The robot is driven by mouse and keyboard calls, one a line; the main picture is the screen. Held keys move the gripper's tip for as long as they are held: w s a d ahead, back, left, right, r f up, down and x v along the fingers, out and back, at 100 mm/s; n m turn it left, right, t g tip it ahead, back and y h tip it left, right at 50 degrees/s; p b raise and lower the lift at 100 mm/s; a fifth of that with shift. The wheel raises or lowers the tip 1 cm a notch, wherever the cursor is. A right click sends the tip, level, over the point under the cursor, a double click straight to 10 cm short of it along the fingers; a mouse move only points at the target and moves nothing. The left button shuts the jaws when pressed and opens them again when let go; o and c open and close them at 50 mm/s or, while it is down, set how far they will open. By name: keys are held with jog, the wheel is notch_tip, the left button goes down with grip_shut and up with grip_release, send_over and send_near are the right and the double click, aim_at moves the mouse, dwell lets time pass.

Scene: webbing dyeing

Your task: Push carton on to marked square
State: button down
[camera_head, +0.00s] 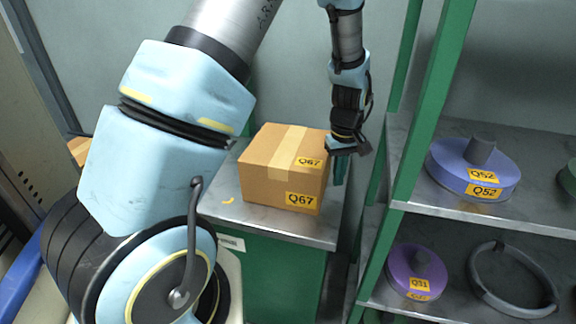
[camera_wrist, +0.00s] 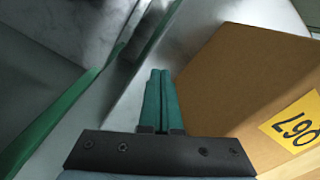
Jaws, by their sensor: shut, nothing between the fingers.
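The carton (camera_head: 262,180) is a brown box with a tape strip and yellow Q67 labels. It sits on the grey metal top (camera_head: 315,226) of a green cabinet. My gripper (camera_head: 339,183) points down at the carton's right side, with its green fingers together and empty. In the wrist view the closed fingers (camera_wrist: 161,100) are just beside the carton's side face (camera_wrist: 235,85); I cannot tell whether they touch it. A small yellow mark (camera_head: 229,200) shows on the top left of the carton. The rest of any marked square is hidden or not visible.
A green-framed shelf unit (camera_head: 432,110) stands close on the right. It holds a blue Q52 spool (camera_head: 452,180), a purple Q31 spool (camera_head: 412,270) and a grey ring (camera_head: 512,278). A wall is behind the cabinet. My arm covers much of the left side.

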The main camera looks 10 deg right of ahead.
jog(key=shift+w+a+p, duration=0.15)
jog(key=shift+w+a, duration=1.65)
jog(key=shift+a, duration=2.05)
jog(key=shift+w+a+p, duration=0.1)
jog(key=shift+w+a, duration=1.65)
jog(key=shift+a, duration=2.1)
jog(key=shift+w+a+p, duration=0.15)
jog(key=shift+w+a, duration=1.65)
jog(key=shift+a, duration=2.05)
jog(key=shift+s+d+p, duration=0.15)
jog(key=shift+s+d, duration=0.2)
jog(key=shift+d, duration=0.4)
jog(key=shift+s+d+p, duration=0.15)
jog(key=shift+s+d, duration=0.15)
jog(key=shift+d, duration=0.4)
notch_tip(320, 180, up, 16)
jog(key=p, duration=1.2)
